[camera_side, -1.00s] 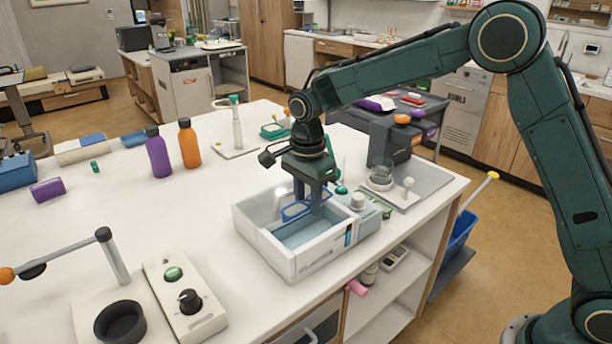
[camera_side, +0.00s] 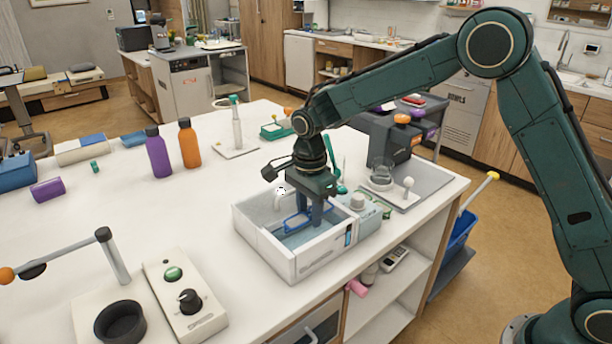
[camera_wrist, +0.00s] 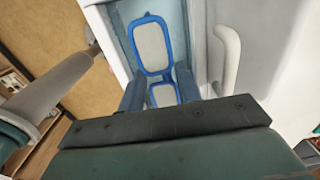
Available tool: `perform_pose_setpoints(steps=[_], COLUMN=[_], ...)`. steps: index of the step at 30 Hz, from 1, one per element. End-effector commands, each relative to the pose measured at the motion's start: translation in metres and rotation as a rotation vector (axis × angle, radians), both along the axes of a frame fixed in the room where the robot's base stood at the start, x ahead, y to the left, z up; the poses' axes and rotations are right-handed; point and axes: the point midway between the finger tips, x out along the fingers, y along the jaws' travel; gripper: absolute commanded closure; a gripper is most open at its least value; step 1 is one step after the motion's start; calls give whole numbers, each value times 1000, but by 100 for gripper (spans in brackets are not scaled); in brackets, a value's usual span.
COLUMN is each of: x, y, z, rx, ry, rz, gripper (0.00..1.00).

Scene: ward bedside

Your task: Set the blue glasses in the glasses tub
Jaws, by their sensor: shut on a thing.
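The blue glasses (camera_side: 297,222) are held between the fingers of my gripper (camera_side: 310,222), low inside the white tub (camera_side: 292,262). In the wrist view the blue frame of the glasses (camera_wrist: 152,45) stretches out beyond my gripper (camera_wrist: 160,92), with one lens far out and the other between the fingers. The tub's pale wall and blue-grey floor (camera_wrist: 120,30) surround them there. I cannot tell whether the glasses touch the tub floor.
A grey-blue device with a round knob (camera_side: 358,202) stands against the tub's right side. A control box (camera_side: 185,295) lies at front left. Purple (camera_side: 158,155) and orange (camera_side: 189,145) bottles stand behind to the left.

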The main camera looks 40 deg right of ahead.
Motion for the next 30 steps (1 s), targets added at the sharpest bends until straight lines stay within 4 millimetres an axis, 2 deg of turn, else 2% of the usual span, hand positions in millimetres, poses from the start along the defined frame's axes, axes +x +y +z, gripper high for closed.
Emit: perform_pose_setpoints(steps=[18,30], x=[0,0], y=[0,0], z=[-42,-50], rx=[0,0], ry=[1,0], rz=[0,0], gripper=[88,88])
